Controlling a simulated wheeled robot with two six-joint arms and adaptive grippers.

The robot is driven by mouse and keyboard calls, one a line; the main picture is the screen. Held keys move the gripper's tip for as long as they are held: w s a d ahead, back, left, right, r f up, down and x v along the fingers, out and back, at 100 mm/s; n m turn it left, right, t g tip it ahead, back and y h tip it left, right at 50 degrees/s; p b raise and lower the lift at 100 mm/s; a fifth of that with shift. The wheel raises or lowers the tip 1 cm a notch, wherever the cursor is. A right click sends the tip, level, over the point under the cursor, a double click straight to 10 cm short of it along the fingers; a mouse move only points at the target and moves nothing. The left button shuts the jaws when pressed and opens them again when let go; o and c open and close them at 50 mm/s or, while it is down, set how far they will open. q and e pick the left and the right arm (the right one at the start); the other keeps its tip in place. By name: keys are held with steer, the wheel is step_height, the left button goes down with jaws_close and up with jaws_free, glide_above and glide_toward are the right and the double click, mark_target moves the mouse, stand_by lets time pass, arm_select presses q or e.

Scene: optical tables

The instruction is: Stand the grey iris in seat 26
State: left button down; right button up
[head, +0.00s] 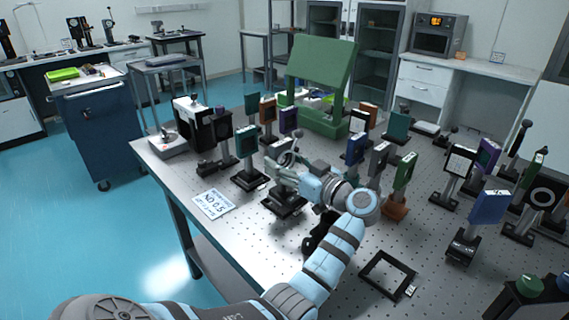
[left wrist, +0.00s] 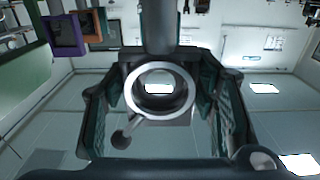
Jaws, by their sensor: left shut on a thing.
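The grey iris, a ring with a small side lever, shows at my left gripper in the head view (head: 288,158). In the left wrist view the iris (left wrist: 184,97) fills the middle, with its post running to the top edge and its lever at lower left. My left gripper (head: 284,178) is shut on it, with the fingers (left wrist: 160,62) on either side. A dark base (head: 285,207) shows right below the gripper; I cannot tell whether the iris is joined to it. A black square frame (head: 366,279) with a small unreadable label lies on the table. My right gripper is not in view.
The perforated table (head: 330,293) holds several post-mounted optics close by: a teal one (head: 246,141), a green one (head: 404,172) and a blue one (head: 488,207). A printed card (head: 213,204) lies near the left edge. A green stand (head: 322,70) rises behind. The near middle is fairly clear.

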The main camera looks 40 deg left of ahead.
arm_select(q)
steer(key=c, duration=0.7)
jaws_free()
steer(key=shift+r, duration=0.15)
steer(key=shift+d+r+p, duration=0.45)
steer(key=shift+d+p, duration=0.25)
steer(key=shift+p, duration=0.25)
steer(key=d, duration=0.6)
steer(key=shift+s+d+b, duration=0.1)
steer(key=shift+s+b, duration=0.2)
steer(key=shift+b, duration=0.1)
